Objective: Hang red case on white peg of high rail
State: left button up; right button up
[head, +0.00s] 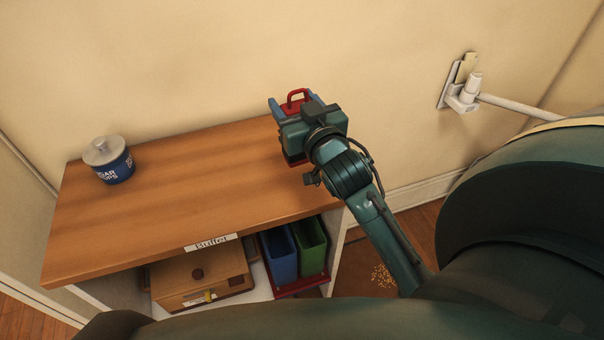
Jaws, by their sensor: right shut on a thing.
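My right gripper (291,103) reaches over the far right end of the cabinet top and is shut on the red case (297,98). The case's red handle loop stands up between the blue fingers, and a bit of red shows below the gripper. My gripper hides most of the case, and I cannot tell whether it touches the cabinet top. I cannot make out a high rail or its white peg. My left gripper is not in view.
A wooden-topped cabinet (160,205) labelled Buffet stands against the wall. A blue lidded jar (115,168) is on its left. Below are a brown box (200,280), a blue bin (279,254) and a green bin (311,246).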

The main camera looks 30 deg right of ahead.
jog(key=shift+m+h, duration=0.3)
jog(key=shift+h, duration=0.1)
jog(key=w+d+r, duration=0.2)
jog(key=shift+d+r, duration=0.1)
jog(key=shift+d, duration=0.25)
notch_tip(320, 180, down, 10)
jog(key=b, duration=0.1)
jog(key=shift+r, duration=0.15)
jog(key=shift+f, duration=0.2)
jog(key=o, duration=1.4)
jog(key=shift+c, duration=0.2)
jog(key=shift+b, duration=0.3)
